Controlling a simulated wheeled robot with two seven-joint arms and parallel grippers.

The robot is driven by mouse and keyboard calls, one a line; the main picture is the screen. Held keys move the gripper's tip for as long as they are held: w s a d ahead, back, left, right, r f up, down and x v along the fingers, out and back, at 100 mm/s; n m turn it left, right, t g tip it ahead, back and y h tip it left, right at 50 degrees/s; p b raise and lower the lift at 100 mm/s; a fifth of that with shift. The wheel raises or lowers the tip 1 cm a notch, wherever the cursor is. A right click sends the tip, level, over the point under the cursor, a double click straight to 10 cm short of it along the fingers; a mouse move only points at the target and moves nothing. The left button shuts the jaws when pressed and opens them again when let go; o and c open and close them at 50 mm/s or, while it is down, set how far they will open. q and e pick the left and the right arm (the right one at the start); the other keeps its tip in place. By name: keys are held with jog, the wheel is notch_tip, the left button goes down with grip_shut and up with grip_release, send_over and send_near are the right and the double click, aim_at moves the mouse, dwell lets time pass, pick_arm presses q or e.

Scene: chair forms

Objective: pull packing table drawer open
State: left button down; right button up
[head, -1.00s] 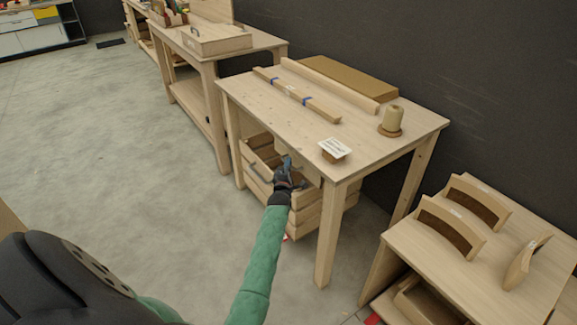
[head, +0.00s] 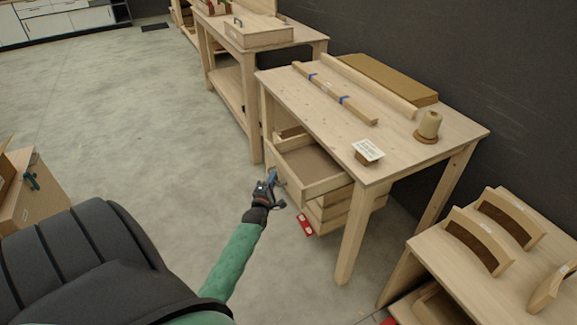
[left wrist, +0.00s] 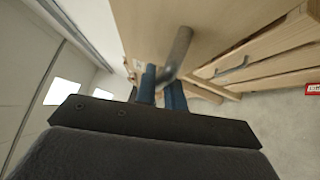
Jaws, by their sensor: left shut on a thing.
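The packing table (head: 330,112) stands right of centre in the head view. Its top drawer (head: 316,187) is pulled out from under the top, and its empty inside shows. My left gripper (head: 274,180) is at the drawer's front. In the left wrist view its blue fingers (left wrist: 162,88) are shut around the grey bar handle (left wrist: 178,52) on the wooden drawer front (left wrist: 215,25). A lower drawer's handle (left wrist: 232,66) shows to the right. My right gripper is not in view.
A label stand (head: 367,151), a twine spool (head: 428,127) and wooden strips (head: 335,93) are on the tabletop. A bench with curved parts (head: 480,245) stands at the right. A red thing (head: 305,225) lies below the drawer. Open floor (head: 130,130) is at the left.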

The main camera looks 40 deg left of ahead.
pick_arm(q)
jog(key=s, duration=0.1)
jog(key=s+a, duration=0.1)
jog(key=s, duration=0.1)
jog(key=shift+s+a, duration=0.15)
jog(key=shift+s, duration=0.05)
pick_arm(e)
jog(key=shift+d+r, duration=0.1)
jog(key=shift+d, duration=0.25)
pick_arm(q)
jog(key=c, duration=1.5)
grip_release()
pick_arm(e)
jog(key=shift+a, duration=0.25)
